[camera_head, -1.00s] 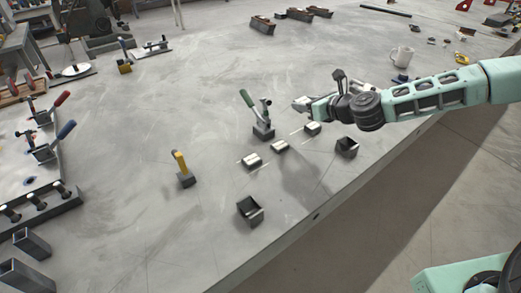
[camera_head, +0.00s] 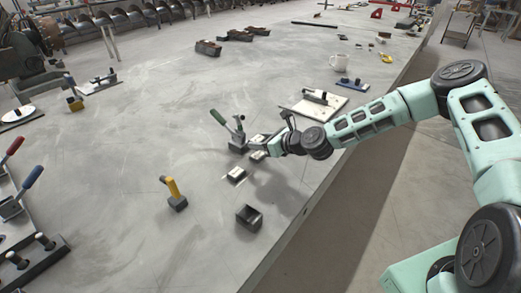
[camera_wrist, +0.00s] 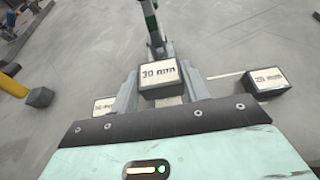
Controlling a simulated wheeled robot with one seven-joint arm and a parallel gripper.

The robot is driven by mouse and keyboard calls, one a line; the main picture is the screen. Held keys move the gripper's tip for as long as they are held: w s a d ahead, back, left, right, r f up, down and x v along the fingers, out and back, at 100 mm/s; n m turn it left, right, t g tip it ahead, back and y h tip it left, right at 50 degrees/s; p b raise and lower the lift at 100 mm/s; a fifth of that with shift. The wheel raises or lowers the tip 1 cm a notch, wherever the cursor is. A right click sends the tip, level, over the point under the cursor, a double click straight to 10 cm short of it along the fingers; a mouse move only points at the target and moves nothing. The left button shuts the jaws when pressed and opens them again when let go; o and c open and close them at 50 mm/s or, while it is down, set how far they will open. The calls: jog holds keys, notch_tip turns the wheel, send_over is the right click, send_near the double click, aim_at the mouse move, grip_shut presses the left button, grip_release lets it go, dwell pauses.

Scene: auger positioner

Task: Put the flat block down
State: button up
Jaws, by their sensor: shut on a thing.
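My gripper (camera_wrist: 162,92) is shut on a flat grey block (camera_wrist: 162,84) with a white top face that reads "30 mm". The block sits between the two fingers in the wrist view. In the head view my gripper (camera_head: 268,147) is low near the table, and the held block cannot be told apart clearly there. A similar block marked 25 mm (camera_wrist: 268,80) lies to the right. Another labelled block (camera_wrist: 103,106) is partly hidden behind the left finger. I cannot tell whether the held block touches the table.
A green-handled toggle clamp (camera_head: 237,141) stands just beyond my gripper. A yellow-handled tool on a dark base (camera_head: 174,195) and an open dark box (camera_head: 249,218) stand nearer. A pale plate (camera_head: 300,108) lies behind my arm. The left-centre table is clear.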

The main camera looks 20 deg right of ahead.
aim_at(261, 156)
jog(key=shift+f, duration=1.75)
jog(key=shift+f, duration=0.2)
jog(key=o, duration=1.3)
